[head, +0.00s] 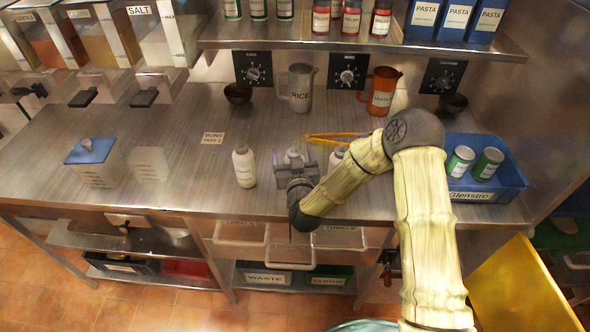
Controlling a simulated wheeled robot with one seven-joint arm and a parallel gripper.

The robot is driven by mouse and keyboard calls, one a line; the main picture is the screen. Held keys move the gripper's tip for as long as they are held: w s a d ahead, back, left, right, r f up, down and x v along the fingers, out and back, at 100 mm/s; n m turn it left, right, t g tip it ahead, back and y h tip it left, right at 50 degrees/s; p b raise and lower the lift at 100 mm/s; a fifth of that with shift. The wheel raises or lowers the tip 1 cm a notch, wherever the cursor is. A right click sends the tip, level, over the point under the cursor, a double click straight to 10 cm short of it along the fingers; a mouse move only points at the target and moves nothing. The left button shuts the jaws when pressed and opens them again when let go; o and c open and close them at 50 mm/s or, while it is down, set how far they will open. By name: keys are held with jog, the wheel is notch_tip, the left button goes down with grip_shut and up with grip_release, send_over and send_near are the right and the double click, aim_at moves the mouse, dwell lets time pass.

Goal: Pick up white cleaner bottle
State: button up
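A second white bottle (337,155) shows in part right of my gripper, largely hidden by my arm. My gripper (294,156) is low over the counter between these two bottles, pointing away from the camera. A small pale shape shows between its finger sides; I cannot tell whether it is another bottle or part of the gripper. The gripper's own body hides the fingertips, so their opening and any contact are unclear.
Orange tongs (330,136) lie behind my gripper. A blue tray (490,195) with cans stands at the right. A grey pitcher (300,90), an orange pitcher (382,95) and a dark bowl (238,93) stand at the back. A blue-lidded container (92,165) is at left.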

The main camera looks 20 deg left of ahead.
jog(key=shift+s+d, duration=0.15)
jog(key=shift+s, duration=0.2)
jog(key=shift+w, duration=0.15)
grip_shut()
jog(key=shift+r, duration=0.1)
notch_tip(320, 180, up, 10)
jog(key=shift+b, duration=0.75)
dwell(0.4)
